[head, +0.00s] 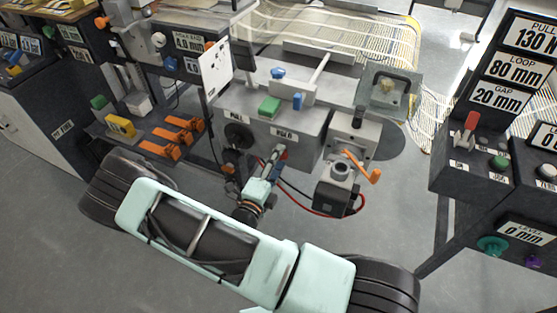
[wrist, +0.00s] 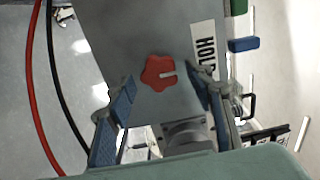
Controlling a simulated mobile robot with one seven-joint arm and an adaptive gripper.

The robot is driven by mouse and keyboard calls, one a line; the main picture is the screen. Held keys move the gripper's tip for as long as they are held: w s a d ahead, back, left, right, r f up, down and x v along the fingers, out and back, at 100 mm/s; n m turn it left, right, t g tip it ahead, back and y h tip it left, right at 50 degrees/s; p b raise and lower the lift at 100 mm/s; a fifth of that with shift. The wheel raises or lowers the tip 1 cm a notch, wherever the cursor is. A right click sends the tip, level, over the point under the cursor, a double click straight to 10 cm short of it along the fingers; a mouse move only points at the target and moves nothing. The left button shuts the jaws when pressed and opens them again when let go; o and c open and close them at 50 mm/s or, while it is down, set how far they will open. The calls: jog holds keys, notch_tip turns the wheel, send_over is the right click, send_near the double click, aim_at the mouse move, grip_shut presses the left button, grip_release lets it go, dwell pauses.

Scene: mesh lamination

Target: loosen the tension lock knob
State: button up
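A red star-shaped knob (wrist: 158,73) with a pale pointer mark sits on a grey panel (wrist: 135,35), beside a white label (wrist: 205,50) reading "HOLD", in the wrist view. I take it as the tension lock knob. My gripper (wrist: 163,88) is open, with a blue-padded finger to each side of the knob and gaps between. Whether the tips are level with the knob in depth I cannot tell. In the head view, my gripper (head: 276,166) reaches the front of the grey machine box (head: 308,125) below its label; the knob is mostly hidden there.
A green button (head: 269,106) and blue levers (head: 298,101) top the box. An orange-handled unit (head: 340,175) stands to the right. Red and black cables (head: 300,203) hang near my gripper. Orange clamps (head: 172,140) lie left; a control console (head: 500,120) stands far right.

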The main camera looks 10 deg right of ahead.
jog(key=v, duration=1.2)
jog(key=shift+r, duration=0.1)
